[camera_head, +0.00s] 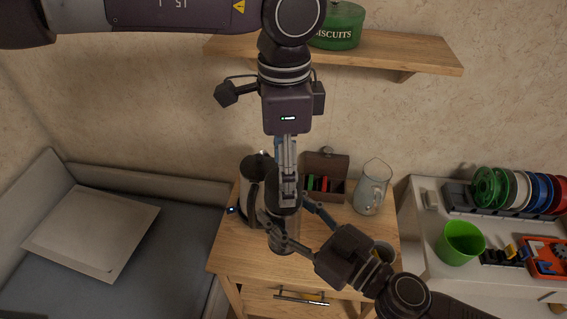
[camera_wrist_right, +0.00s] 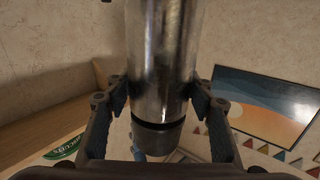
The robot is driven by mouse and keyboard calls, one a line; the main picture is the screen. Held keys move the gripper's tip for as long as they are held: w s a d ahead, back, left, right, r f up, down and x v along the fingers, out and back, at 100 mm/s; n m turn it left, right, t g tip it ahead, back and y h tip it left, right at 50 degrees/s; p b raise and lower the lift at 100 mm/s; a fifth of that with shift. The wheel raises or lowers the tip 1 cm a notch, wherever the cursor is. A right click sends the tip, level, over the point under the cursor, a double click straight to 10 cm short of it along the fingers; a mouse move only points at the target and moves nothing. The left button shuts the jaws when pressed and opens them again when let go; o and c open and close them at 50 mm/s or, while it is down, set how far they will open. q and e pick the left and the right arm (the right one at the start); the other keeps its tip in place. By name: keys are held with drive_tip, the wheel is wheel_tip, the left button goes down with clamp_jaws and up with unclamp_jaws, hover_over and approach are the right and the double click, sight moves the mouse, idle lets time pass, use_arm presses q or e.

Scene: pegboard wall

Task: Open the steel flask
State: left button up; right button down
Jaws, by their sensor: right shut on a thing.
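The steel flask (camera_head: 284,238) stands upright over the front of the wooden table, with a dark upper part. In the right wrist view its shiny body (camera_wrist_right: 162,60) runs down to a black end part (camera_wrist_right: 158,137). My right gripper (camera_head: 284,212) comes from the lower right and is shut on the flask body, one finger on each side. My left gripper (camera_head: 287,198) points straight down from above onto the flask's dark top. Its fingers are seen edge-on, so their opening is unclear. They partly hide the flask's top.
A dark-and-steel jug (camera_head: 249,202) stands close left of the flask. Behind are an open box (camera_head: 338,161) and a metal pitcher (camera_head: 372,190). A shelf (camera_head: 420,52) with a green tin (camera_head: 338,24) hangs above. A drawer handle (camera_head: 300,298) is below.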

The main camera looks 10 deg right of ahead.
sight(283, 217)
use_arm(q)
drive_tip(key=m, duration=0.5)
drive_tip(key=shift+s+d+r, duration=0.1)
drive_tip(key=shift+d+r, duration=0.05)
drive_tip(key=m, duration=0.5)
drive_tip(key=shift+s+r, duration=0.1)
drive_tip(key=shift+r, duration=0.05)
drive_tip(key=m, duration=0.5)
drive_tip(key=shift+d+r+m, duration=0.1)
drive_tip(key=shift+r+m, duration=0.1)
drive_tip(key=shift+m, duration=0.2)
drive_tip(key=m, duration=0.5)
drive_tip(key=shift+r, duration=0.25)
drive_tip(key=m, duration=0.5)
drive_tip(key=shift+r+m, duration=0.2)
drive_tip(key=shift+m, duration=0.1)
drive_tip(key=m, duration=0.5)
drive_tip(key=shift+r, duration=0.25)
drive_tip(key=m, duration=0.5)
drive_tip(key=shift+w+r, duration=0.2)
drive_tip(key=shift+r, duration=0.05)
drive_tip(key=m, duration=0.6)
drive_tip(key=shift+w+a+r+m, duration=0.2)
drive_tip(key=shift+a+m, duration=0.1)
drive_tip(key=shift+m, duration=0.1)
drive_tip(key=shift+f, duration=3.95)
drive_tip(key=shift+c, duration=0.4)
